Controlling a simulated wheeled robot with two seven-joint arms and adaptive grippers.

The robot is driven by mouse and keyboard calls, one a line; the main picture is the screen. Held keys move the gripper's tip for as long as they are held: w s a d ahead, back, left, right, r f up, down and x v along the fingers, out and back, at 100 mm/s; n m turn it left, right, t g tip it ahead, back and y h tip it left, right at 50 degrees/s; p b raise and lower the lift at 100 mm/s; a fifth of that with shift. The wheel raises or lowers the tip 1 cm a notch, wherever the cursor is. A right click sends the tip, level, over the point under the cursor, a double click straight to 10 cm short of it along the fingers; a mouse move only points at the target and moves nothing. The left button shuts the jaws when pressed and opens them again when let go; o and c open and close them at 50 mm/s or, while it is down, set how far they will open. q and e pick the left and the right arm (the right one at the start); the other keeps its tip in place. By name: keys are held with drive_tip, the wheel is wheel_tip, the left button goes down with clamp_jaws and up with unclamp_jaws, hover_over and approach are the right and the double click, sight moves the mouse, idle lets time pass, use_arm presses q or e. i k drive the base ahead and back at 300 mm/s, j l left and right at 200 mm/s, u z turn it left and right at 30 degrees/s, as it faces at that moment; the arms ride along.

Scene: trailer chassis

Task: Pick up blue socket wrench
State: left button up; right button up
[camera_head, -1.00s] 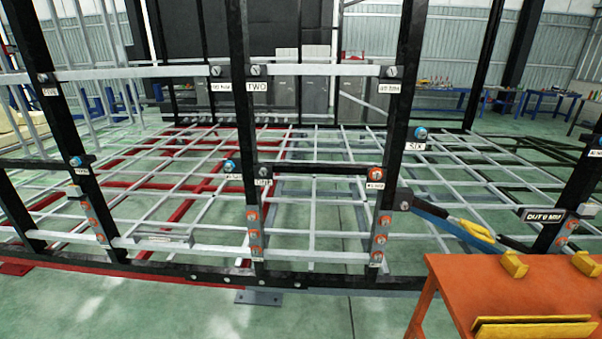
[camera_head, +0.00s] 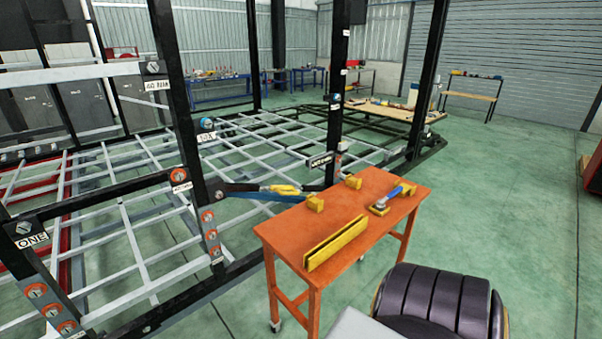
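A tool with a blue handle (camera_head: 394,195) lies on the orange table (camera_head: 295,238), near its far right corner. Its lower end rests at a yellow block or holder, and I cannot make out its head at this size. It is the thing here that looks most like the blue socket wrench. Neither of my grippers is in view.
A long yellow tray (camera_head: 336,243) and yellow blocks (camera_head: 353,181) also sit on the table. A blue bar with a yellow part (camera_head: 275,191) joins the black chassis frame behind it. Green floor (camera_head: 480,220) is clear to the right.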

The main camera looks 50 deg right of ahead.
sight(380, 206)
drive_tip(key=z, duration=2.5)
